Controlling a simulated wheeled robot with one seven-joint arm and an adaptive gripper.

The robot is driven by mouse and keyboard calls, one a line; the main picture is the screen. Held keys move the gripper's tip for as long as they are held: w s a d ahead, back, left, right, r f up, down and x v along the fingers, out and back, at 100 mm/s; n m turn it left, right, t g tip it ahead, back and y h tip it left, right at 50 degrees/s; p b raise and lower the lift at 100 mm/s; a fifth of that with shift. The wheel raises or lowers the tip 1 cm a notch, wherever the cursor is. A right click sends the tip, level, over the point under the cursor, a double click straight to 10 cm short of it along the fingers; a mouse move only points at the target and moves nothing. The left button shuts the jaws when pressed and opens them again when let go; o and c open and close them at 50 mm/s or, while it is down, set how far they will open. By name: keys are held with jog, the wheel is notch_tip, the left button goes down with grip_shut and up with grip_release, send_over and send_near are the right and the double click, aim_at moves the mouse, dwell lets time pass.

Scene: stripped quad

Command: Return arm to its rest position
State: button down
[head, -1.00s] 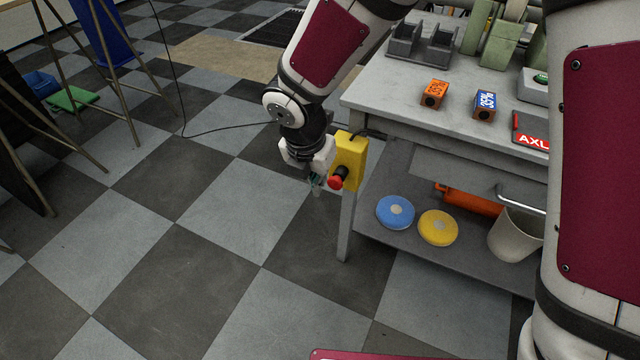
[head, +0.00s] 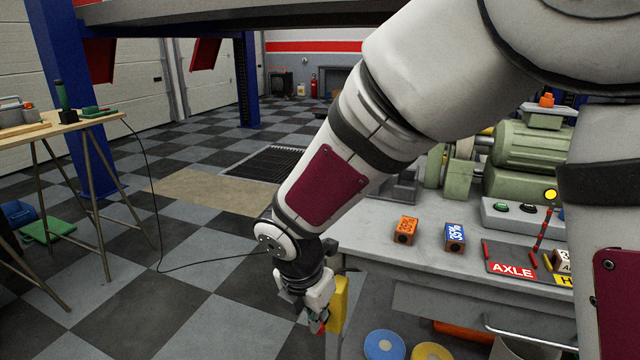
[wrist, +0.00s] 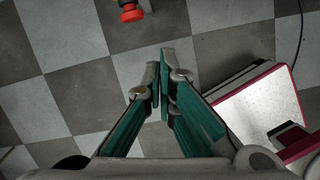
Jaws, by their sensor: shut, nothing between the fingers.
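My gripper (head: 318,318) hangs low at the end of my arm, in front of the left end of the grey workbench (head: 380,238). In the wrist view my gripper (wrist: 163,75) points down over the checkered floor, its green-padded fingers together with nothing between them. A yellow box (head: 339,303) on the bench's end is right beside my gripper in the head view, partly hidden by it. Its red button (wrist: 130,12) shows at the top of the wrist view, apart from the fingertips. I cannot tell whether the gripper touches the box.
On the bench are an orange block (head: 405,230), a blue-faced block (head: 455,237), a red AXLE tray (head: 512,268) and a green machine (head: 530,160). Blue (head: 385,345) and yellow (head: 431,352) discs lie below. A trestle table (head: 60,127) stands left. Open floor lies between.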

jog(key=s+d+r+m+h, duration=0.1)
jog(key=s+d+r+m, duration=0.45)
jog(key=d+m, duration=0.2)
jog(key=s+d+r+m, duration=0.4)
jog(key=d+r+m, duration=0.2)
jog(key=d, duration=0.2)
jog(key=s+d+r+m+g+y, duration=0.1)
jog(key=s+d+r+m, duration=0.15)
jog(key=s+m, duration=0.6)
jog(key=s+d+r+m+g+y, duration=0.1)
jog(key=s+d+m, duration=0.2)
jog(key=s+m, duration=0.55)
notch_tip(320, 180, up, 23)
jog(key=s+n+t+p, duration=0.1)
jog(key=t+p, duration=0.2)
jog(key=p, duration=1.8)
jog(key=shift+t+p, duration=0.3)
